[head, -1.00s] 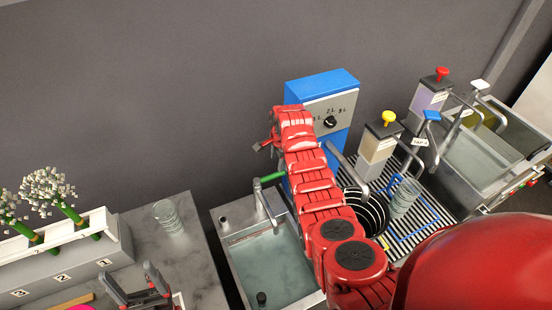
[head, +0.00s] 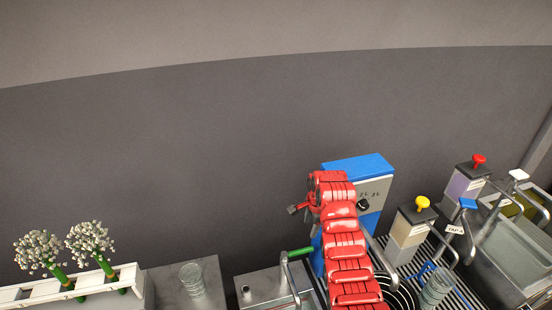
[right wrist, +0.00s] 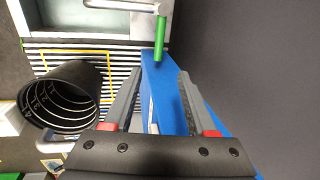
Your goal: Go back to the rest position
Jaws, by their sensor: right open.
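My right gripper (head: 298,208) is at the end of the raised red arm, in front of the left side of the blue dial box (head: 358,167). In the right wrist view my right gripper (right wrist: 158,80) has its fingers spread, with nothing held. The blue dial box (right wrist: 167,95) shows between and beyond the fingers; I cannot tell the gap to it. My left gripper is not in view.
A black measuring bucket (right wrist: 62,98) stands beside the box, partly behind my arm in the head view. A green-handled tap (head: 299,252) is over the sink. Dispensers with yellow (head: 422,203) and red (head: 478,160) knobs stand right. A glass (head: 192,279) and white flower rack (head: 128,275) are left.

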